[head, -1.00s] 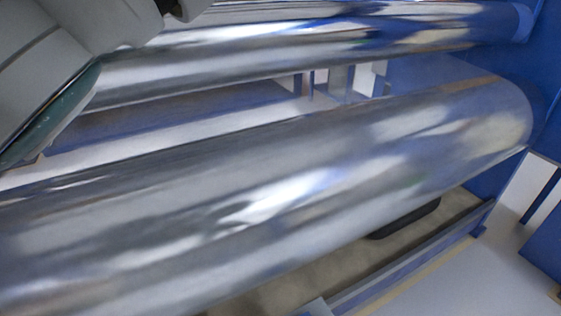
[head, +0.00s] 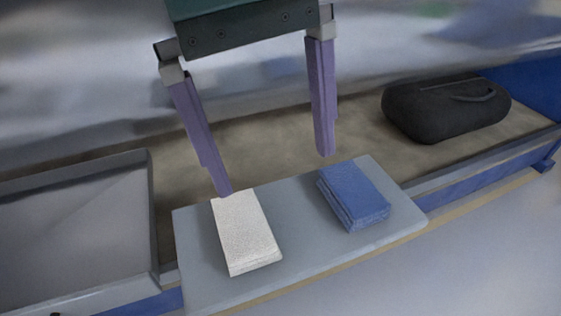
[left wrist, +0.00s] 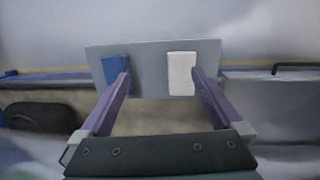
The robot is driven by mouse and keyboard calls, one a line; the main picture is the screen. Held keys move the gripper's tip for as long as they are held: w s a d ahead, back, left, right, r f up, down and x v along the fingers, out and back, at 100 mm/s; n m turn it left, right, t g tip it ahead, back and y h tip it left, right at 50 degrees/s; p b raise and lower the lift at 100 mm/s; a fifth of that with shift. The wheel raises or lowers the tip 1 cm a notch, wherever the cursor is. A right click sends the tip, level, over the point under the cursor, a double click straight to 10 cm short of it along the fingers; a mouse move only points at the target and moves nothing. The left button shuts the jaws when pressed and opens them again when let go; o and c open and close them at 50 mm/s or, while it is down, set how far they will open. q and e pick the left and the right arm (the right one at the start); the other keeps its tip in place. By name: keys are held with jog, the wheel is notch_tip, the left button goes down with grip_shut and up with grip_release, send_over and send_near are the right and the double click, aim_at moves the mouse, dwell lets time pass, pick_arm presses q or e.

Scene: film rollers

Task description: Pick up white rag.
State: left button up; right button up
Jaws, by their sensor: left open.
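The white rag (head: 246,233) is a folded pad lying flat on the left part of a grey board (head: 300,258). It also shows in the left wrist view (left wrist: 181,72), right of centre. A folded blue rag (head: 353,197) lies to its right on the same board. My left gripper (head: 278,174) is open and empty, its two purple fingers wide apart and pointing at the board. In the head view one fingertip appears close to the white rag's far edge and the other near the blue rag. Whether they touch cannot be told. My right gripper is not in view.
A black case (head: 446,108) lies on the brown surface at the right. A grey metal tray (head: 80,235) stands left of the board. A large shiny roller (head: 60,95) spans the back. The floor in front is clear.

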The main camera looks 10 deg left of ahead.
pick_arm(q)
jog(key=y+b, duration=0.2)
send_near(244, 225)
notch_tip(244, 225, down, 5)
jog(key=shift+s+r+b, duration=0.15)
jog(key=shift+r+b, duration=0.05)
jog(key=shift+b, duration=0.85)
notch_tip(244, 225, down, 5)
jog(key=b, duration=0.3)
jog(key=shift+f, duration=0.25)
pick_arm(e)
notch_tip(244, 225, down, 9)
pick_arm(q)
jog(key=shift+c, duration=0.2)
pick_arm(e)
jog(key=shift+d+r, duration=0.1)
pick_arm(q)
jog(key=shift+c, duration=0.8)
jog(key=c, duration=1)
notch_tip(244, 225, up, 20)
jog(key=p, duration=0.8)
jog(key=shift+r, duration=0.1)
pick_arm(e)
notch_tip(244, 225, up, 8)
